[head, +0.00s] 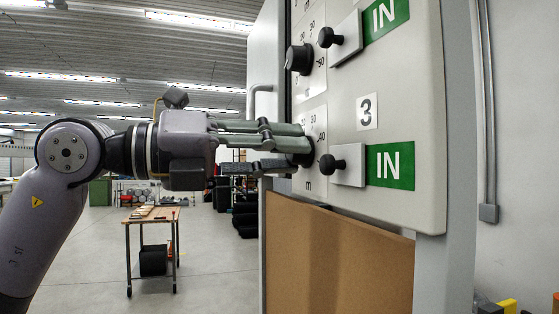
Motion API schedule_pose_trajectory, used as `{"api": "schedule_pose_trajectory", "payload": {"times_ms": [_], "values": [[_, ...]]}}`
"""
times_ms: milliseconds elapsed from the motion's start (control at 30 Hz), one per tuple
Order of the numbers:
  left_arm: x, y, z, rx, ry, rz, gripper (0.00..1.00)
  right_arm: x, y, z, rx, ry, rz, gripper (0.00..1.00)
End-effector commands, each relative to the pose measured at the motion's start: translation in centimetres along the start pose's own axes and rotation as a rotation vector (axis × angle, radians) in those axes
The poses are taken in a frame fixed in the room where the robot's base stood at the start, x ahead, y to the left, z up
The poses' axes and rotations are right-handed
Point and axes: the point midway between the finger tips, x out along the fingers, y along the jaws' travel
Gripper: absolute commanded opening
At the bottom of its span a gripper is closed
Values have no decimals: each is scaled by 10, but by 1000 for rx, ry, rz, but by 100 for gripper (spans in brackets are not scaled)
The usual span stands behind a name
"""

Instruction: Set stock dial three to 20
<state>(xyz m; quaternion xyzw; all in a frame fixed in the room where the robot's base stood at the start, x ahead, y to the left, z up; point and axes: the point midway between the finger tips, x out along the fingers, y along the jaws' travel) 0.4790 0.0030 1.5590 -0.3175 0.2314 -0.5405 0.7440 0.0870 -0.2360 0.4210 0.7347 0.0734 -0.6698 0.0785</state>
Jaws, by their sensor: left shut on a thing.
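Stock dial three (302,151) is a black knob on the light grey panel (400,115), beside the "3" label (367,110). My left gripper (297,155) reaches in from the left and is shut on this dial. The fingers cover most of the knob and part of its scale. I can make out "30" and "40" on the scale, but the dial's pointer is hidden, so I cannot tell its setting. My right gripper is not in view.
Another black dial (299,58) sits above. Black-knobbed slides stand beside green "IN" signs (389,166), close to the right of dial three. A brown board (335,255) is below the panel. A small wheeled table (152,217) stands behind on open floor.

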Motion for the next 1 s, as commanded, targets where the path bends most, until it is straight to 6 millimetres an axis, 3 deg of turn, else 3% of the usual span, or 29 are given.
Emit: {"api": "schedule_pose_trajectory", "payload": {"times_ms": [1000], "values": [[-1,0,1,-961,-5,-4,0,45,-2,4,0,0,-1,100]]}}
